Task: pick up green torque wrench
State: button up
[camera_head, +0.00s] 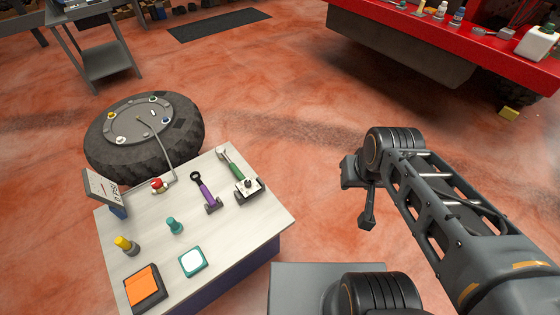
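The green torque wrench (235,168) lies near the far right edge of a pale-topped table. Its grey head points to the upper left, and its lower end meets a small block with a dark knob. A purple wrench (206,193) lies to its left, apart from it. My gripper (366,213) is at the end of my arm, to the right of the table and clear of the wrench. Its fingertips are small and partly hidden by the wrist, so I cannot tell whether it is open or shut.
The table (140,221) also holds an orange-topped box (143,284), a teal-and-white box (192,262), a yellow knob (125,244), a teal knob (174,225) and a red button (157,185). A red workbench (390,14) is at the upper right.

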aim_at(247, 194)
jog(key=z, duration=0.95)
jog(key=i, duration=1.9)
jog(key=u, duration=3.9)
jog(key=i, duration=0.5)
jog(key=z, duration=0.1)
